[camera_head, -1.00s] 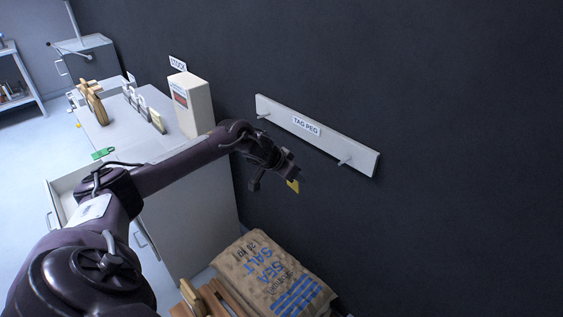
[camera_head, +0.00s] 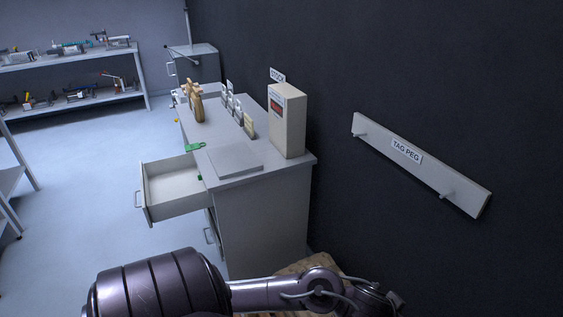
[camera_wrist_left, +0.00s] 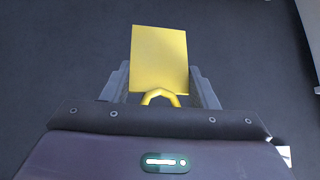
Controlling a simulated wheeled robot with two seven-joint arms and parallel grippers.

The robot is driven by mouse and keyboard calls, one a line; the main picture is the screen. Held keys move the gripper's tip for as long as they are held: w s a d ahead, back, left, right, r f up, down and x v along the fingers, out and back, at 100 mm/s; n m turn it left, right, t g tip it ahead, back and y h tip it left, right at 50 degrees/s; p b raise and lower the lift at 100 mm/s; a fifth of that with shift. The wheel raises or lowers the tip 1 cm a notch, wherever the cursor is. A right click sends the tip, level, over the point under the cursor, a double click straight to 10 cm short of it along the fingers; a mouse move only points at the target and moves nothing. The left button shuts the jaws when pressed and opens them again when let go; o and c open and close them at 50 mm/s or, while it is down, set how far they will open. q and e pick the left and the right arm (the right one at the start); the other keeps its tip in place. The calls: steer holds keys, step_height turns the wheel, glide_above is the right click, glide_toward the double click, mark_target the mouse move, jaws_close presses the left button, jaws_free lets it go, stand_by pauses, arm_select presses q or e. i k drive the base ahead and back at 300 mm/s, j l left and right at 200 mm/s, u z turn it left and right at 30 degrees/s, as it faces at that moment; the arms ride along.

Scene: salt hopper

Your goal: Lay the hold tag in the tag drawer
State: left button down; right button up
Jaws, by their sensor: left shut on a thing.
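The hold tag is a yellow square plate (camera_wrist_left: 160,52) with a yellow loop at its base, seen in the left wrist view. My left gripper (camera_wrist_left: 159,82) is shut on it, with a grey finger at each side. In the head view my left arm crosses the bottom of the picture; its gripper and the tag cannot be made out there. The tag drawer (camera_head: 168,208) is pulled open from the grey cabinet, left of centre. Its pale floor is mostly bare, with a small green spot near its right inner side. My right gripper is in neither view.
The cabinet top (camera_head: 212,136) holds a green item (camera_head: 196,147), a flat grey plate (camera_head: 234,160), small stands and a white box (camera_head: 288,122). A tag peg board (camera_head: 420,165) hangs on the dark wall. A sack (camera_head: 305,264) lies behind my arm.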

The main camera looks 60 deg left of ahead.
mark_target(185, 188)
steer(key=k+j, duration=0.2)
steer(key=j, duration=0.15)
steer(key=k+j, duration=0.2)
steer(key=j, duration=0.15)
steer(key=j+u, duration=0.35)
steer(key=j, duration=0.85)
steer(key=j+u, duration=0.4)
steer(key=j, duration=0.8)
steer(key=i+j+u, duration=0.3)
steer(key=i+j, duration=0.4)
